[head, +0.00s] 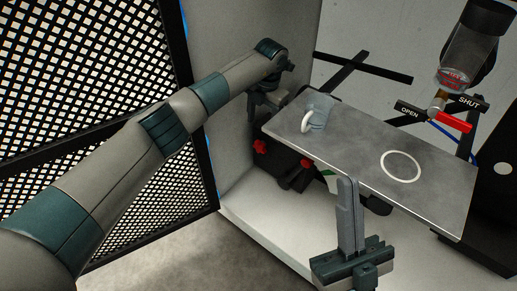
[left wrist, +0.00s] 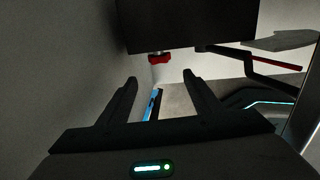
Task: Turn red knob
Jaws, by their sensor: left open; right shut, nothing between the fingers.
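Two red knobs show in the head view under the metal plate, one at the left (head: 259,146) and one further right (head: 306,163), on or beside a dark body. In the left wrist view a red knob (left wrist: 160,58) sits below a dark block, ahead of and slightly beyond the fingertips. I cannot tell which of the two it is. My left gripper (head: 257,110) is open and empty, its fingers spread in the left wrist view (left wrist: 159,78), apart from the knob. My right gripper (head: 347,183) is shut and empty, pointing up in front of the plate.
The metal plate (head: 425,205) carries a clear mug (head: 319,109) and a white ring mark (head: 401,166). A red lever (head: 455,122) sits between OPEN and SHUT labels under a clear cylinder (head: 467,57). A pale wall (head: 247,40) and mesh panel (head: 90,60) stand close to my left arm.

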